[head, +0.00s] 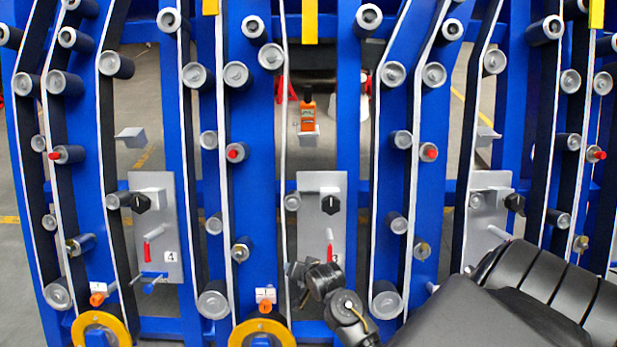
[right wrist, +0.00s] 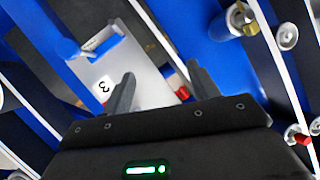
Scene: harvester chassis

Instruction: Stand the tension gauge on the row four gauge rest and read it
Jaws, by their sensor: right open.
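The tension gauge (head: 307,114), a small orange body with a dark top, stands upright on a grey rest (head: 310,132) above the plate labelled 3 in the head view. Its face is too small to read. The row four gauge rest (head: 131,137), a grey bracket above the plate labelled 4 (head: 155,215), is empty. My right gripper (head: 297,273) is low in front of the plate labelled 3, below and apart from the gauge. The right wrist view shows its fingers (right wrist: 160,72) open with nothing held, facing that plate. My left gripper is not in view.
Blue uprights with belts and grey rollers (head: 236,74) fill the frame. Black knobs (head: 331,204), red levers (head: 329,252) and a blue lever (head: 150,279) stick out from the plates. Yellow rings (head: 262,335) stand at the bottom. Another grey rest (head: 488,134) is at right.

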